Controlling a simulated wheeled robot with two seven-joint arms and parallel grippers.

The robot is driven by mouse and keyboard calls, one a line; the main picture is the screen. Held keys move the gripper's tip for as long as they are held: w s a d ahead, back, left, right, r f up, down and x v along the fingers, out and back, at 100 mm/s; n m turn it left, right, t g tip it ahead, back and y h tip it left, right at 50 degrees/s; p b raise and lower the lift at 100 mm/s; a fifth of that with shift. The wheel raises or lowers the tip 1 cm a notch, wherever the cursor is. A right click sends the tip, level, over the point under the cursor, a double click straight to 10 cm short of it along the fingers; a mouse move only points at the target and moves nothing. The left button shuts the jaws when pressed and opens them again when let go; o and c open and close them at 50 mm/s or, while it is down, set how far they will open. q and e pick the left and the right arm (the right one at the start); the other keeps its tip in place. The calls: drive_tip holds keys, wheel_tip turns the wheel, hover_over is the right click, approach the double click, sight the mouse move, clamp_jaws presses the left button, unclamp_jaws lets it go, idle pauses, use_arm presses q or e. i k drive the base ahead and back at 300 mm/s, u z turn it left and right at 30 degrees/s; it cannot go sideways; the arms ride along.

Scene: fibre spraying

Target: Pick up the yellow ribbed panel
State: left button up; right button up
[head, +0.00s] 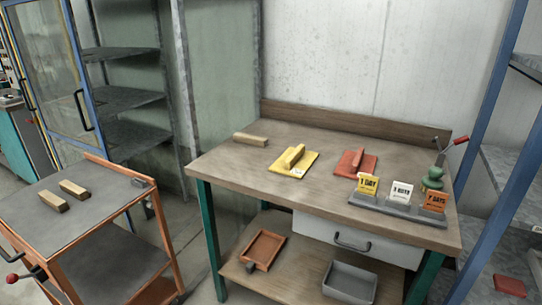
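A yellow ribbed panel (284,167) lies flat on the wooden workbench, near the middle of its top. A yellow raised block or bar (294,156) stands on it, and a small white mark shows near its front corner. Neither of my grippers is in the head view, so their state and distance from the panel cannot be seen.
On the workbench (226,163), a wooden block (250,139) lies left of the panel and a red panel (353,165) lies right. A grey stand (399,211) with several cards is at front right. An orange-framed cart (105,200) stands left, holding two wooden blocks (73,189).

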sight(295, 163)
drive_tip(key=u, duration=0.6)
drive_tip(key=i, duration=0.85)
drive_tip(key=u, duration=0.1)
